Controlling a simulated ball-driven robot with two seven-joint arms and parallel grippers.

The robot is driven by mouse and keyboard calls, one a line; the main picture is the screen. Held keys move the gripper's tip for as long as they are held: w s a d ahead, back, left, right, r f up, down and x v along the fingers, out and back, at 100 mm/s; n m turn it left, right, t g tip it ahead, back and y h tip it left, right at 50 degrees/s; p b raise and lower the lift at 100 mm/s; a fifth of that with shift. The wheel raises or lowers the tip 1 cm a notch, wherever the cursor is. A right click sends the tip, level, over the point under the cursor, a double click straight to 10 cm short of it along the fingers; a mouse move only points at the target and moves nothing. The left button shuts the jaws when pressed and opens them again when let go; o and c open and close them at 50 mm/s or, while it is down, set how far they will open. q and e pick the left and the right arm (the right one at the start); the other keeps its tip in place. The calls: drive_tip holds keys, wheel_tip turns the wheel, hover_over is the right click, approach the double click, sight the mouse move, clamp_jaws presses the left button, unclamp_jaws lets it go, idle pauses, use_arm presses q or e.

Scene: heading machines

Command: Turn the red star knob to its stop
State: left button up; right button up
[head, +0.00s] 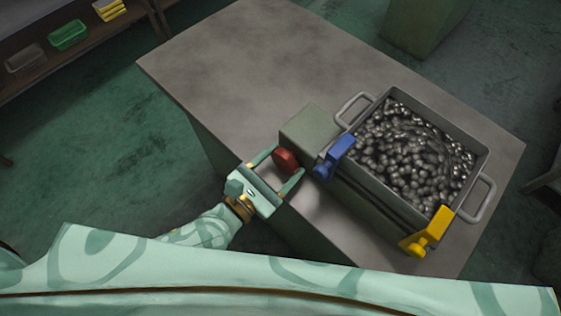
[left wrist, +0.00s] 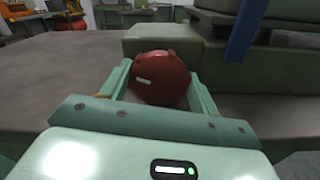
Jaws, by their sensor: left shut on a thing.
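The red star knob (head: 285,160) sits on the front face of a grey-green block (head: 312,128) on the table. My left gripper (head: 282,171) reaches it from the lower left, with one finger on each side of the knob. In the left wrist view the red knob (left wrist: 160,78) lies between the two fingers of the left gripper (left wrist: 160,88), which are shut on it. A pale mark shows on the knob's face, left of its middle. My right gripper is not in view.
A metal bin (head: 475,160) full of dark metal pieces stands right of the block. A blue clamp-like part (head: 338,155) is close to the right of the knob, and a yellow one (head: 428,235) is farther right. The table's left part (head: 215,65) is clear.

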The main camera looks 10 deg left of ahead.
use_arm(q)
drive_tip(key=m+p, duration=0.1)
drive_tip(key=m, duration=0.3)
drive_tip(key=shift+s+p, duration=0.1)
drive_tip(key=shift+p, duration=0.2)
drive_tip(key=shift+d+f+m+p, duration=0.1)
drive_tip(key=shift+m+p, duration=0.2)
drive_tip(key=shift+m, duration=0.8)
drive_tip(key=o, duration=1)
drive_tip(key=shift+s+f, duration=0.1)
drive_tip(key=shift+f, duration=0.05)
